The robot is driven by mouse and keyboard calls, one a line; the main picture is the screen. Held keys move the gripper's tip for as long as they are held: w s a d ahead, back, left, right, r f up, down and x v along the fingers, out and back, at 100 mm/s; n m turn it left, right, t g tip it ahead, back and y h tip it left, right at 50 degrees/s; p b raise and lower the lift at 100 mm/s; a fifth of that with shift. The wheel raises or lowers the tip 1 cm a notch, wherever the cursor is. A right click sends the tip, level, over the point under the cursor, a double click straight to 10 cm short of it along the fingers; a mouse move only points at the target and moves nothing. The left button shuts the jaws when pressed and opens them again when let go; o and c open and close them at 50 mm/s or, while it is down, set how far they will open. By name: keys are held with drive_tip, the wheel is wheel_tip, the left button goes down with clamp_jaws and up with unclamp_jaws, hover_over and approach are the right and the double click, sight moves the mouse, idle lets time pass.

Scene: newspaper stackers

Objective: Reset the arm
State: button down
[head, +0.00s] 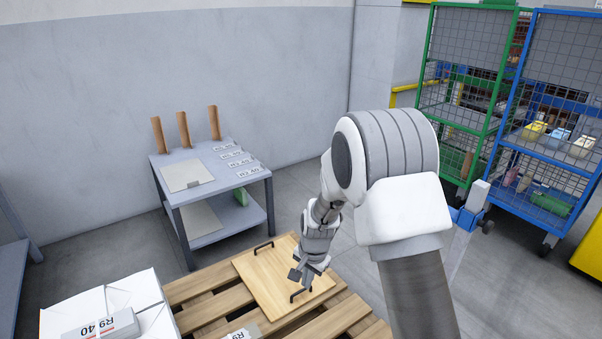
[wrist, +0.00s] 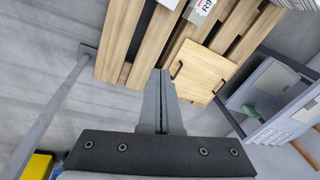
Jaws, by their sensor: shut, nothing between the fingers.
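My gripper (head: 305,274) shows at the end of my arm in the head view, above the wooden pallet. In the wrist view my gripper (wrist: 161,75) has its two fingers together, with nothing between them. A light wooden board (head: 258,272) with two black handles lies on the pallet (head: 205,301). The board (wrist: 201,72) also shows in the wrist view, right of the fingers and below their level. The fingers look apart from the board.
White wrapped bundles (head: 110,306) sit at the pallet's left. A grey table (head: 219,173) with cards and brown posts stands behind. A green mesh cart (head: 463,88) and a blue mesh cart (head: 553,118) stand at right. Grey floor (head: 110,262) is open left of the table.

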drive_tip(key=s+d+r+n+t, duration=0.1)
drive_tip(key=s+d+r, duration=0.15)
drive_tip(key=r, duration=0.45)
drive_tip(key=s+d+r+n, duration=0.1)
drive_tip(key=s+d+r, duration=0.15)
drive_tip(key=r, duration=0.45)
drive_tip(key=s+d+r+n+t, duration=0.1)
drive_tip(key=s+d+r, duration=0.1)
drive_tip(key=s+r, duration=0.35)
drive_tip(key=s+d+r+n+t+h+p, duration=0.1)
drive_tip(key=s+d+r+n, duration=0.15)
drive_tip(key=s+r, duration=0.45)
drive_tip(key=s+d+r+n+t, duration=0.1)
drive_tip(key=s+d+r+n, duration=0.2)
drive_tip(key=s, duration=0.7)
wheel_tip(320, 180, up, 23)
drive_tip(key=m+p, duration=0.1)
drive_tip(key=p, duration=2.1)
drive_tip(key=shift+r+m, duration=0.1)
drive_tip(key=shift+m, duration=0.15)
